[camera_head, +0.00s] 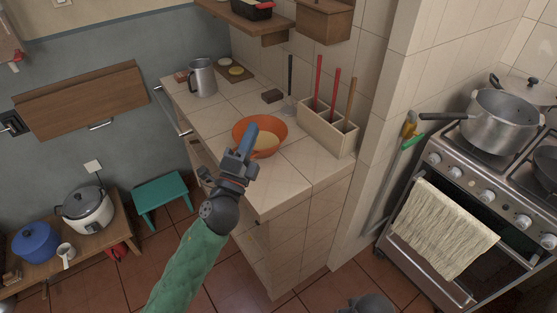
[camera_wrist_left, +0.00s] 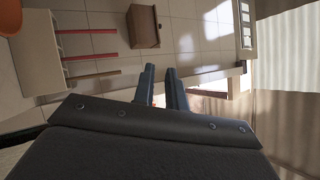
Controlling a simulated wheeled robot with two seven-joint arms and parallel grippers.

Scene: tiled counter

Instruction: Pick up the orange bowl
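The orange bowl (camera_head: 285,127) stands upright on the tiled counter, near its front edge. Its inside looks pale tan; I cannot tell whether that is contents or light. My left gripper (camera_head: 248,135) is in front of the bowl and overlaps its left part in the head view. I cannot tell whether it touches the bowl. In the left wrist view the two fingers (camera_wrist_left: 161,72) stand a little apart with nothing between them. An orange edge at that view's top left corner (camera_wrist_left: 9,18) looks like the bowl. My right gripper's fingers do not show.
A utensil box (camera_head: 325,132) with long handles stands right of the bowl. A stove with a pot (camera_head: 499,122) is at the right. Wooden shelves hang above the counter.

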